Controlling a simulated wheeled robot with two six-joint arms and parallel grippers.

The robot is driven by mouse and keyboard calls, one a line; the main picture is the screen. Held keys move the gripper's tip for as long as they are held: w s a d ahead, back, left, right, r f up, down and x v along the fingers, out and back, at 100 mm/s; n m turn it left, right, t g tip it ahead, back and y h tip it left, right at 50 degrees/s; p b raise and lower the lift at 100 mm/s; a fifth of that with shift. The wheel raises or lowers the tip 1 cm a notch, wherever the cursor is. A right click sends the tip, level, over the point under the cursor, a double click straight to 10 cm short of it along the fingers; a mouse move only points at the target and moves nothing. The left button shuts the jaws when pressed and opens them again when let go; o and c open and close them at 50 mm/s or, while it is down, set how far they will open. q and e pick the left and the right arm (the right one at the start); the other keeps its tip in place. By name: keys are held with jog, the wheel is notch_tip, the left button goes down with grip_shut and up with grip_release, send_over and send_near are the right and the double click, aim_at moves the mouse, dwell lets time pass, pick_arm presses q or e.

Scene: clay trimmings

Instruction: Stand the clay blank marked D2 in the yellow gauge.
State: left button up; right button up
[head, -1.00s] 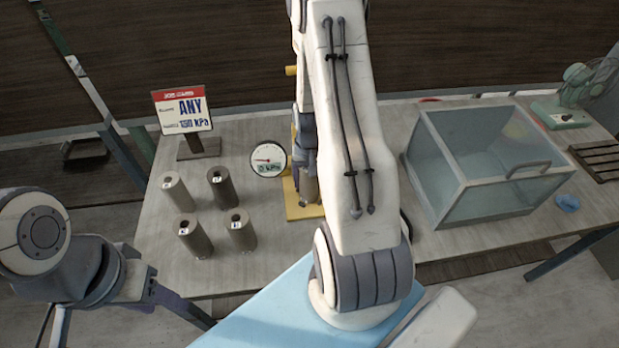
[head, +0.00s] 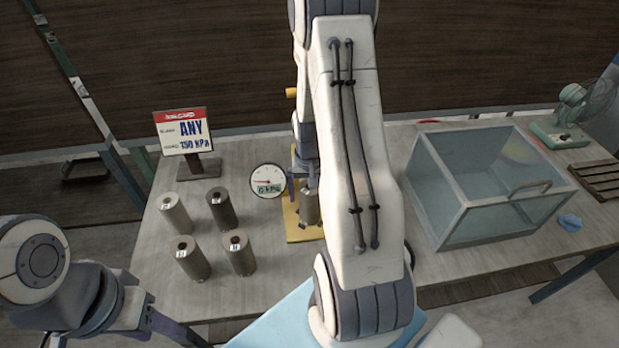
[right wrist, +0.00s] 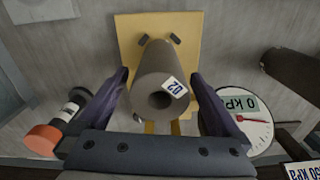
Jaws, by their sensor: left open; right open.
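The clay blank marked D2 (right wrist: 158,72) is a grey cylinder with a bore and a white label. It stands upright on the yellow gauge's base (right wrist: 195,30); in the head view the blank (head: 309,208) shows there beside my arm, on the yellow gauge (head: 292,228). My right gripper (right wrist: 160,88) is open, one finger on each side of the blank with small gaps. The gauge's round dial (head: 268,181) reads about 0 kPa, and it also shows in the wrist view (right wrist: 240,120). My left gripper (head: 172,325) is low at the left, empty, partly hidden.
Several other blanks (head: 193,258) stand left of the gauge; their labels are too small to read. A glass box (head: 480,190) and a green fan (head: 570,120) are at the right.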

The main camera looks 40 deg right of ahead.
notch_tip(320, 180, up, 9)
jog(key=shift+f+b, duration=0.2)
jog(key=shift+b, duration=0.3)
jog(key=s+a+r+n, duration=0.1)
jog(key=a+r+n, duration=0.2)
jog(key=a, duration=0.6)
jog(key=a+r+n, duration=0.2)
jog(key=a+n, duration=0.1)
jog(key=a, duration=0.5)
jog(key=s+a+r+n, duration=0.1)
jog(key=s+a+n, duration=0.3)
jog(key=s+a, duration=0.3)
jog(key=s+a+r+n+y, duration=0.1)
jog(key=s+a+r+n, duration=0.1)
jog(key=s+a+n, duration=0.3)
jog(key=s+a, duration=0.2)
jog(key=s, duration=0.1)
jog(key=shift+s+r, duration=0.2)
jog(key=shift+r, duration=0.05)
